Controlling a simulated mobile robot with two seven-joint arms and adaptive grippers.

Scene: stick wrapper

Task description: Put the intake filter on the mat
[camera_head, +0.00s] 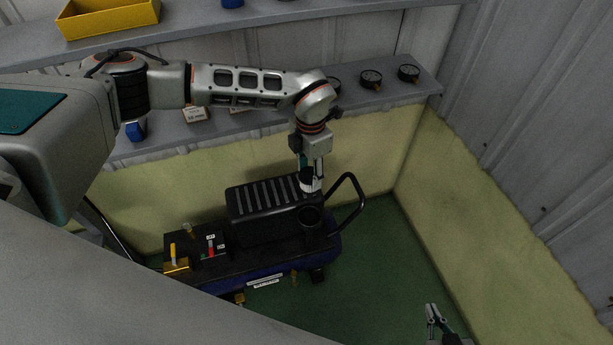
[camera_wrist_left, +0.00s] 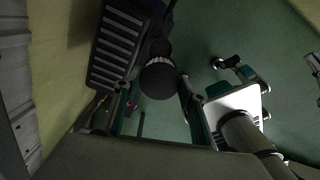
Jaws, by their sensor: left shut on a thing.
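My left gripper (camera_head: 312,188) is shut on the intake filter (camera_head: 307,181), a short dark cylinder with a pale band. It is at the right end of the black compressor housing, just behind an open dark round cup (camera_head: 311,216). In the left wrist view the filter (camera_wrist_left: 159,80) shows as a dark disc between the fingers, partly overlapping a second dark round part. I cannot tell whether the filter touches the compressor. My right gripper (camera_head: 434,314) is low at the bottom right, empty, its fingers apart. I cannot make out a mat.
The blue and black compressor (camera_head: 262,262) stands on the green floor (camera_head: 385,260), with a black loop handle (camera_head: 350,202) at its right. A grey shelf (camera_head: 345,108) with gauges and small boxes runs behind it. Floor right of the compressor is clear.

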